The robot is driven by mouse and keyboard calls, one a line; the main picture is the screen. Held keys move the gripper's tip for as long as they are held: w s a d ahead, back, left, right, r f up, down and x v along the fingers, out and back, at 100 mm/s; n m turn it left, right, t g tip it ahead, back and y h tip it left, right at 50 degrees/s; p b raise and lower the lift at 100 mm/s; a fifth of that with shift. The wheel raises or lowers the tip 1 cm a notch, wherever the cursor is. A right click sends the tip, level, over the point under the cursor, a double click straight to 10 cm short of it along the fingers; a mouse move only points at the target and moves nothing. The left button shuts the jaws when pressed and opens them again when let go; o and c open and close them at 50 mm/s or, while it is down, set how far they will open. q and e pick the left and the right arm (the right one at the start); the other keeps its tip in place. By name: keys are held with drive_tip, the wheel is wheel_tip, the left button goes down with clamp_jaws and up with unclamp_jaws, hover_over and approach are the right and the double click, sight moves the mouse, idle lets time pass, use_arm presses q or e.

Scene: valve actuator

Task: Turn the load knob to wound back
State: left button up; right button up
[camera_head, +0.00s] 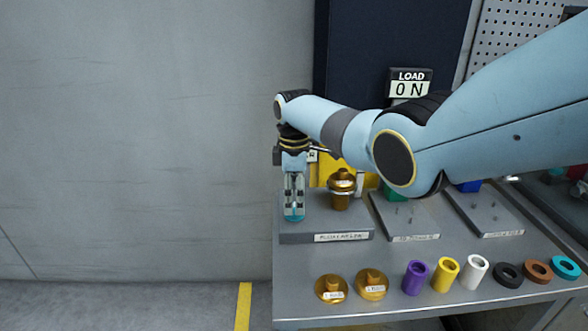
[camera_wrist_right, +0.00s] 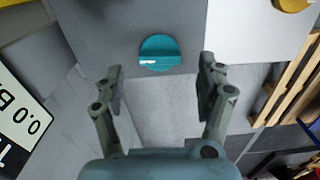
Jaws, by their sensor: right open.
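The load knob, a teal round knob with a pale mark, shows in the right wrist view (camera_wrist_right: 160,52), on the grey block. In the head view its teal edge (camera_head: 294,217) shows at the gripper's tips. My right gripper (camera_head: 294,203) points down at the left end of the block. In the wrist view the right gripper (camera_wrist_right: 160,80) has its two fingers wide apart with nothing between them; the knob lies just beyond the tips, and contact cannot be told. My left gripper is out of view.
A brass fitting (camera_head: 341,190) stands on the same grey block (camera_head: 330,237), right of the gripper. Two brass caps (camera_head: 372,284), several coloured sleeves (camera_head: 445,274) and rings (camera_head: 537,270) lie along the bench front. A wall fills the left side.

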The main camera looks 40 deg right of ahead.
sight(294, 208)
wheel_tip(294, 208, up, 9)
drive_tip(key=shift+f, duration=0.15)
idle(0.5)
